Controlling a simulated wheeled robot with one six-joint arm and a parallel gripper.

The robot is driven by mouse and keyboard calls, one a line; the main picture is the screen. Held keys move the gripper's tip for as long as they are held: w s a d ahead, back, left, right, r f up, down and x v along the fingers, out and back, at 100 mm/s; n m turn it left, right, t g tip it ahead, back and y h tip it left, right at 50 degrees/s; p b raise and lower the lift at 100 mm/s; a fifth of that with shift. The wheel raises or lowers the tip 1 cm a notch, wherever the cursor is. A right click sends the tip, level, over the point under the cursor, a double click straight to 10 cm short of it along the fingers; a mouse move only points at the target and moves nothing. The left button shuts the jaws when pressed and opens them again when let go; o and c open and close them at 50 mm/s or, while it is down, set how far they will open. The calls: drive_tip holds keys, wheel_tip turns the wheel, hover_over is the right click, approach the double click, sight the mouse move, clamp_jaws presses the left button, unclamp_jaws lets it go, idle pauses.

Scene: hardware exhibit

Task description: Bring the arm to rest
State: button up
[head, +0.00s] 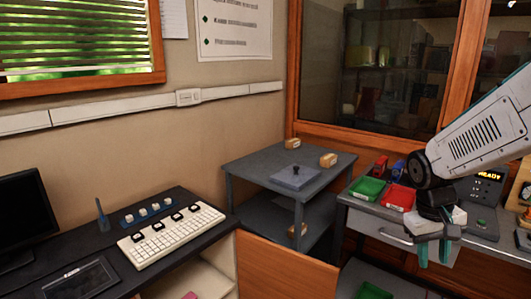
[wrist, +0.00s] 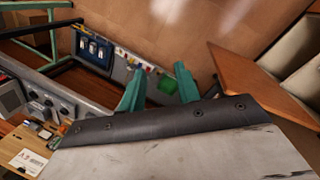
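My arm reaches in from the right side of the head view, bent downward at the wrist. My gripper (head: 434,256) hangs with its two teal fingers pointing down, in front of the grey workbench (head: 376,223). In the wrist view my gripper (wrist: 158,82) shows its fingers apart with nothing held between them. A green patch shows beyond the gap, well away from the fingertips.
A green tray (head: 367,188) and a red tray (head: 398,197) sit on the workbench near my arm, beside a device with a lit display (head: 488,177). A grey two-level table (head: 253,160) stands left. A wooden panel (head: 280,268) is in front.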

drive_tip(key=s+a+r+t+y, duration=0.1)
drive_tip(key=s+a+r, duration=0.3)
drive_tip(key=s, duration=0.5)
drive_tip(key=s+a+r+t+y, duration=0.1)
drive_tip(key=s+a+r, duration=0.4)
drive_tip(key=s, duration=0.5)
drive_tip(key=shift+a+t, duration=0.3)
drive_tip(key=shift+a, duration=0.25)
drive_tip(key=shift+a, duration=0.15)
